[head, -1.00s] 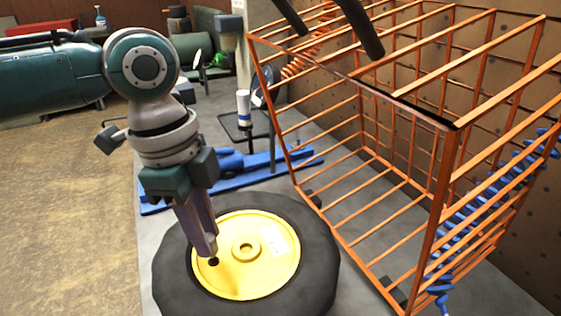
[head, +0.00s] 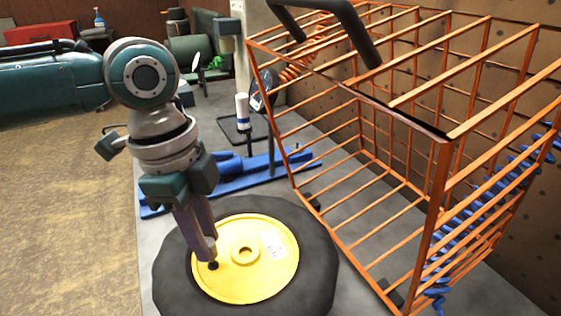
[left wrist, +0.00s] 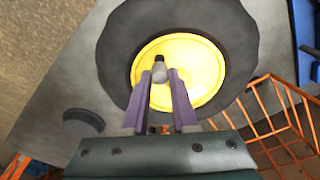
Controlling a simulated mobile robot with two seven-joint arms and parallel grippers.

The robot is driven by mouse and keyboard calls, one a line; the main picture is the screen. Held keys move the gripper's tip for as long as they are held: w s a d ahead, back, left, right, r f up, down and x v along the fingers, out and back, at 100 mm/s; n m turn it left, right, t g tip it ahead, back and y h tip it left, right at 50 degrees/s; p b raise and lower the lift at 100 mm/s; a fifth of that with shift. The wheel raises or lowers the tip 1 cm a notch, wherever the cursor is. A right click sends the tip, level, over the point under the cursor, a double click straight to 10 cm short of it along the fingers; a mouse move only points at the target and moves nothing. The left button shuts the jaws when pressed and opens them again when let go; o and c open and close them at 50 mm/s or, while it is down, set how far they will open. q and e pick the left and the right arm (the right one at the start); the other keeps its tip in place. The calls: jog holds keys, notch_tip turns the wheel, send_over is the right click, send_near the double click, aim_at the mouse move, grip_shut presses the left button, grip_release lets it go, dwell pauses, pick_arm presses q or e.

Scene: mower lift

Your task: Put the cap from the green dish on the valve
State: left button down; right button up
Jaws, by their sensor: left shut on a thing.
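I cannot make out the green dish for certain. My right gripper is out of view.
An orange wire cage (head: 438,215) stands close on the right, with black tubes (head: 358,35) above it. A blue frame (head: 265,163) lies behind the tyre, near a small black tray (head: 228,131) with a white bottle (head: 242,110). Open brown floor is at left.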

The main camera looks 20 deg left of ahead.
pick_arm(q)
jog(key=shift+p, duration=0.35)
dwell(0.3)
jog(key=shift+f+b, duration=0.65)
jog(key=shift+f, duration=0.6)
dwell(0.8)
jog(key=c, duration=0.6)
grip_release()
jog(key=shift+o, duration=0.2)
jog(key=shift+o, duration=1.3)
jog(key=shift+r+p, duration=3.8)
jog(key=shift+p, duration=0.35)
